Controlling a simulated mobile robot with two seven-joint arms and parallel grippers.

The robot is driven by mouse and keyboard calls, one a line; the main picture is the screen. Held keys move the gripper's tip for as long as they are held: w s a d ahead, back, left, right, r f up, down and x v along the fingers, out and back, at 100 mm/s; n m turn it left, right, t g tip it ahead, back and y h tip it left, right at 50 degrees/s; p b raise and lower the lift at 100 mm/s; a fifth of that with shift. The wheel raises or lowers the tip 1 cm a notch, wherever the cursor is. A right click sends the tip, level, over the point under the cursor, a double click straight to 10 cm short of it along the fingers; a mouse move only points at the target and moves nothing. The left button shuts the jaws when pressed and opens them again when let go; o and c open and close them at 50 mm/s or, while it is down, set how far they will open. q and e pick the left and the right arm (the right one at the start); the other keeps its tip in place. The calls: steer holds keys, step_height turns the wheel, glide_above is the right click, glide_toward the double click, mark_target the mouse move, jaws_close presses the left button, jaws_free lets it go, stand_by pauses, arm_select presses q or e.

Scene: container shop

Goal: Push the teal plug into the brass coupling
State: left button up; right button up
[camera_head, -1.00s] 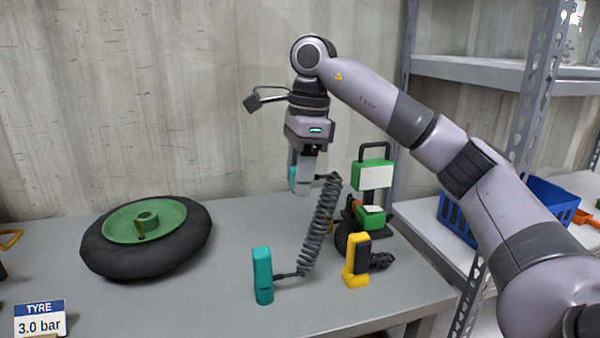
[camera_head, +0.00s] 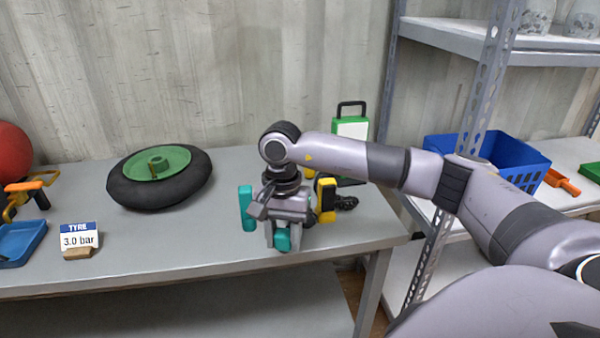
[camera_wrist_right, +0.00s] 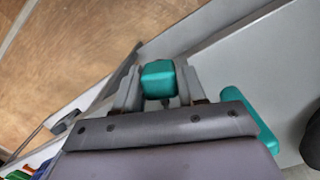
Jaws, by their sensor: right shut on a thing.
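My right gripper (camera_head: 283,238) is shut on a teal plug (camera_head: 282,243) at the front edge of the bench, pointing down. In the right wrist view the plug (camera_wrist_right: 158,78) sits between the two fingers (camera_wrist_right: 160,92). A second teal block (camera_head: 246,207) stands upright on the bench just left of the gripper; it also shows in the right wrist view (camera_wrist_right: 250,115). The coiled dark cable is mostly hidden by my arm. I cannot make out the brass coupling in either view. My left gripper is not in view.
A yellow-and-black block (camera_head: 327,197) stands close right of the gripper, before a green-and-white unit (camera_head: 350,127) partly hidden by my arm. A blue crate (camera_head: 520,160) sits on the right shelf.

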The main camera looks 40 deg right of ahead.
steer(key=s+a+f+n+p, duration=0.3)
steer(key=s+a+f+n, duration=0.4)
steer(key=n, duration=0.3)
steer(key=shift+s+a+f+h+p, duration=0.4)
steer(key=shift+a+f, duration=0.3)
steer(key=shift+f, duration=0.1)
steer(key=shift+w+a, duration=0.15)
